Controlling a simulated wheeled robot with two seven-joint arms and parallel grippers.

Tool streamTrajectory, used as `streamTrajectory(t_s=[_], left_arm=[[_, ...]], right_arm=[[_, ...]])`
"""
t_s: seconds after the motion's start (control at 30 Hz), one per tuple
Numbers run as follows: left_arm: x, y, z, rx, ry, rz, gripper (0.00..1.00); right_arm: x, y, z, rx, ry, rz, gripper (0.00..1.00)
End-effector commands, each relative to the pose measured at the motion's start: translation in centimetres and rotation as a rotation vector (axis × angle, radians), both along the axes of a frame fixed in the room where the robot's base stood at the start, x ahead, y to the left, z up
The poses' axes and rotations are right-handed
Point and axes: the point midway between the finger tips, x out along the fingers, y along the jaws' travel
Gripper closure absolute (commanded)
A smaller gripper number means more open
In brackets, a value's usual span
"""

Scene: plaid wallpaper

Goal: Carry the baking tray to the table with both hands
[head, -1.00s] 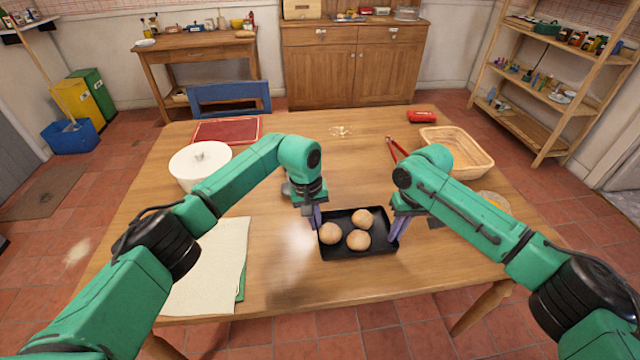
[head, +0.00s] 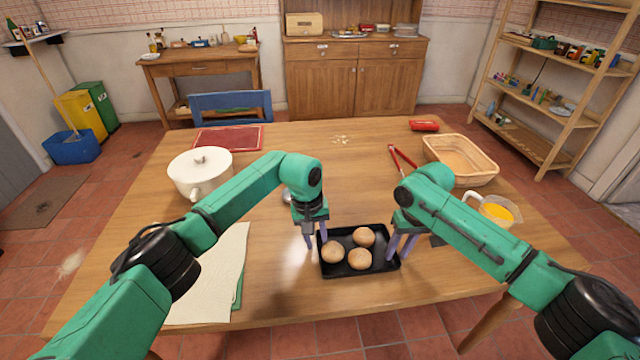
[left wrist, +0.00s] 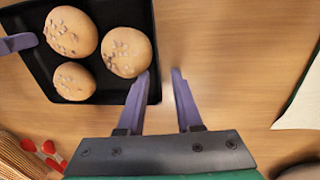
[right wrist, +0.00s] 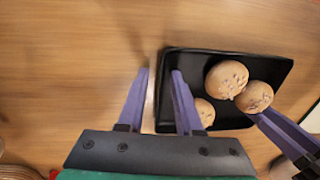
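The black baking tray (head: 345,268) appears to rest on the wooden table (head: 290,290), near its front edge. Three round buns (head: 360,259) lie in it. My left gripper (head: 315,240) is at the tray's left end. In the left wrist view its fingers (left wrist: 160,88) are apart, one over the tray and one outside the rim. My right gripper (head: 402,246) is at the tray's right end. In the right wrist view its fingers (right wrist: 160,88) are also apart, on either side of the rim. Neither gripper is clamped on the tray.
A white lidded pot (head: 185,178) and a pale cloth (head: 215,280) lie to the left. A red board (head: 228,138) is at the back left. A wicker basket (head: 461,160), red-handled tongs (head: 403,157) and a jug with orange contents (head: 495,213) are to the right. The table's middle is mostly clear.

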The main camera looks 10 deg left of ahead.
Motion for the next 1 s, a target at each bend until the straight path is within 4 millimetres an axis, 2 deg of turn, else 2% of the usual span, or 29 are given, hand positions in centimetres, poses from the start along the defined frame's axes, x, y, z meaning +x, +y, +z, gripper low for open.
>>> streamTrajectory(t_s=[0.23, 0.33, 0.47, 0.7, 0.83, 0.93, 1.0], left_arm=[[0.0, -0.1, 0.1, -0.001, 0.0, -0.001, 0.67], [0.0, 0.1, 0.9, -0.001, -0.001, -0.001, 0.67], [0.0, 0.4, 3.7, 0.0, -0.005, 0.0, 0.67], [-0.3, 1.2, 10.0, 0.0, -0.003, 0.0, 0.67], [-0.4, 1.4, 11.7, -0.001, -0.001, 0.0, 0.67], [-0.5, 1.4, 12.1, -0.001, 0.0, 0.0, 0.67], [-0.5, 1.4, 12.1, -0.001, 0.001, 0.0, 0.67]], right_arm=[[0.0, 0.1, 0.1, 0.001, 0.0, 0.001, 0.67], [0.0, 0.1, 0.1, 0.001, 0.0, 0.001, 0.67], [0.0, 0.1, 0.1, 0.001, 0.0, 0.001, 0.67], [0.0, 0.1, 0.1, 0.001, 0.0, 0.001, 0.67], [0.0, 0.1, 0.1, 0.001, 0.0, 0.001, 0.67], [0.0, 0.0, 0.6, 0.003, -0.001, 0.001, 0.67], [0.1, 0.0, 1.6, 0.003, -0.002, 0.002, 0.67]])
